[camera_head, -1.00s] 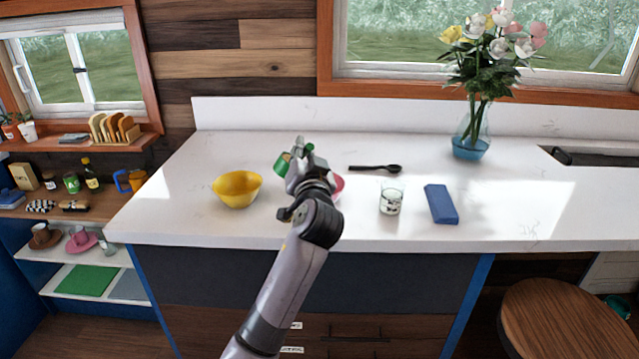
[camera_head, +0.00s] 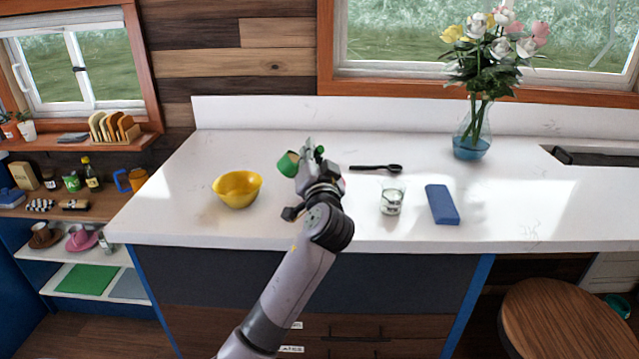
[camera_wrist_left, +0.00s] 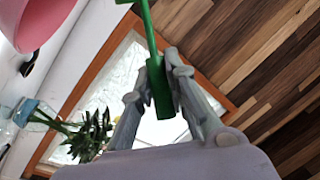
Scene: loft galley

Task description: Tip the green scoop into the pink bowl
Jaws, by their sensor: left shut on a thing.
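The green scoop (camera_head: 288,164) is up off the counter at the end of my left gripper (camera_head: 309,160). Its cup points left in the head view and looks tilted, with a brownish patch on its face; whether that is contents I cannot tell. In the left wrist view, my left gripper (camera_wrist_left: 165,68) is shut on the scoop's green handle (camera_wrist_left: 158,88). The pink bowl (camera_head: 342,184) is almost wholly hidden behind my left gripper in the head view; only a sliver shows. The left wrist view shows part of the bowl (camera_wrist_left: 32,20) at the upper left. My right gripper is not in view.
A yellow bowl (camera_head: 237,190) stands left of my gripper. A black spoon (camera_head: 378,168), a glass (camera_head: 391,199) and a blue block (camera_head: 441,204) lie to the right. A flower vase (camera_head: 472,140) stands further back. The left end of the white counter (camera_head: 175,205) is clear.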

